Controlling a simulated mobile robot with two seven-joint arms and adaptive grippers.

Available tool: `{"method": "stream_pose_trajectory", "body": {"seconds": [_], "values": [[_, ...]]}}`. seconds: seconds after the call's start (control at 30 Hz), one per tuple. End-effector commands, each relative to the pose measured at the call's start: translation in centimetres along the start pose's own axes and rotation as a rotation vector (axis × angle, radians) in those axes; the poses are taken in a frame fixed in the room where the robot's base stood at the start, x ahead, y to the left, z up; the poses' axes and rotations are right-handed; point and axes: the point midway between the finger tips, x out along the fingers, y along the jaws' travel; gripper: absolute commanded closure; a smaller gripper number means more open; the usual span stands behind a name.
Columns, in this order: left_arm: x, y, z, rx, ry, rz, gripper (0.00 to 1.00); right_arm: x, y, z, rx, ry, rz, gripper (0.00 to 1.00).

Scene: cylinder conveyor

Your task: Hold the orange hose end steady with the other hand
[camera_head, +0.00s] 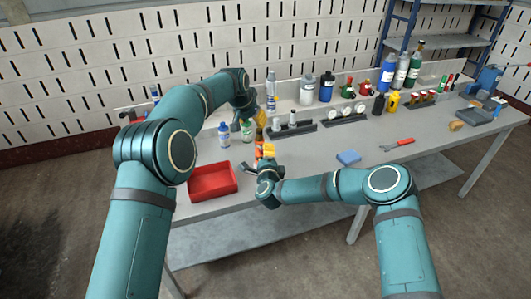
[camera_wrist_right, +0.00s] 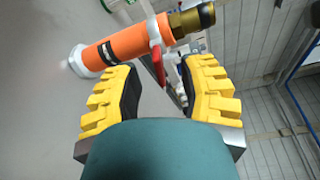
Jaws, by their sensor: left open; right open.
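The orange hose end (camera_wrist_right: 125,45) lies across the view from my right wrist. It has a white collar at its left end and a brass fitting with a black tip at its right end. My right gripper (camera_wrist_right: 160,90) is open, with its yellow-padded fingers apart and pointing at the hose end, which is just beyond the fingertips. In the head view the right gripper (camera_head: 266,160) is low over the table's front part, with orange showing at its tips. My left gripper (camera_head: 258,128) is open just behind it, pointing down; its fingertips are small and partly hidden.
A red tray (camera_head: 214,193) sits on the workbench (camera_head: 305,178) left of my right gripper. Small bottles (camera_head: 224,136) stand behind the tray. Racks and several bottles line the back; the front-right bench is mostly clear.

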Motion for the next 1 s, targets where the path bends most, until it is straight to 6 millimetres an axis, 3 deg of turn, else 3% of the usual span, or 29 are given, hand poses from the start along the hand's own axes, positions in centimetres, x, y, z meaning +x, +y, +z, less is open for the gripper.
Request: {"method": "stream_pose_trajectory", "body": {"seconds": [0.2,0.53,0.63,0.67,1.0], "values": [[0.0,0.0,0.0,0.0,0.0,0.0,0.54,1.4,0.0,0.1,0.0,-0.001,-0.001,0.6],[0.0,0.0,0.0,0.0,0.0,0.0,0.54,1.5,0.0,0.0,-0.001,-0.001,0.0,0.6],[0.0,0.0,0.0,0.0,0.0,0.0,0.54,1.5,0.0,0.0,-0.001,-0.001,0.0,0.95],[0.0,0.0,0.0,0.0,0.0,0.0,0.54,1.5,0.0,0.0,-0.001,-0.001,0.0,1.0],[0.0,0.0,0.0,0.0,0.0,0.0,0.54,1.5,0.0,0.0,-0.001,0.0,0.0,1.0]]}}
